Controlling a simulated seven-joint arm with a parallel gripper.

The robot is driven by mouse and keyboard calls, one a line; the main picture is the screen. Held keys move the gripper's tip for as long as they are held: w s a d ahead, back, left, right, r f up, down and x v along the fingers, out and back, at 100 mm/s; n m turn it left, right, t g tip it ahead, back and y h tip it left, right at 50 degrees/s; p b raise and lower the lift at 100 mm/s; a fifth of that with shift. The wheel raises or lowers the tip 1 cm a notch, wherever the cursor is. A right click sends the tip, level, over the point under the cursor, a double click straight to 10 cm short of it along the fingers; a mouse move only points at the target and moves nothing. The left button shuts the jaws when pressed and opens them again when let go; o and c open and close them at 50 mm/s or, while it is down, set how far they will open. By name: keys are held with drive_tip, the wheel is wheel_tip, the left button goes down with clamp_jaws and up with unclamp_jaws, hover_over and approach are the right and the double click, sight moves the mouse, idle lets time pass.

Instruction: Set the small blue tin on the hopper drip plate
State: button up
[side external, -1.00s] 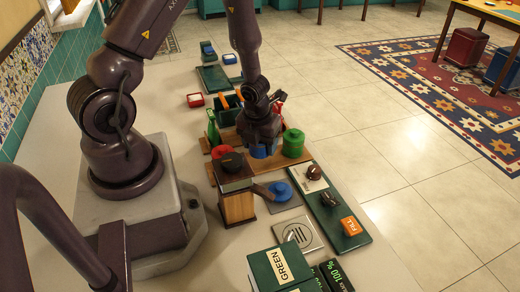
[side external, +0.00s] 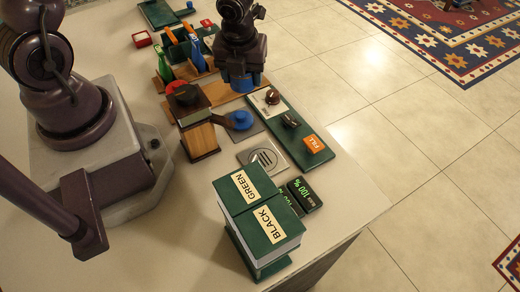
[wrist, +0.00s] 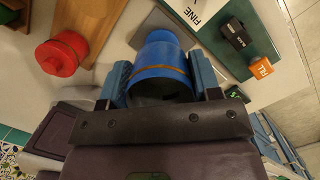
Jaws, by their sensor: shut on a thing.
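My gripper (side external: 241,76) is shut on the small blue tin (side external: 247,84), whose lower part shows below the fingers in the side external view. In the wrist view the blue tin (wrist: 160,62), with a thin brownish band, sits between the two fingers of my gripper (wrist: 162,82). The tin appears raised, near the back end of the green control panel. A grey square plate with a round slotted grille, seemingly the hopper drip plate (side external: 282,166), lies in front of the hoppers marked GREEN and BLACK (side external: 257,208). The plate is bare.
Small readouts (side external: 303,193) sit right of the hoppers.

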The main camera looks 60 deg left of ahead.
drive_tip(key=d+n+g, duration=0.1)
drive_tip(key=d+n, duration=0.6)
drive_tip(key=n, duration=0.1)
drive_tip(key=n+g+h, duration=0.1)
drive_tip(key=n+h, duration=0.2)
drive_tip(key=n, duration=2.4)
hover_over(262, 163)
drive_tip(key=f, duration=0.9)
drive_tip(key=shift+w+a+f, duration=0.15)
drive_tip(key=shift+a+f, duration=0.05)
drive_tip(key=shift+f, duration=0.15)
drive_tip(key=o, duration=0.6)
drive_tip(key=shift+o, duration=0.2)
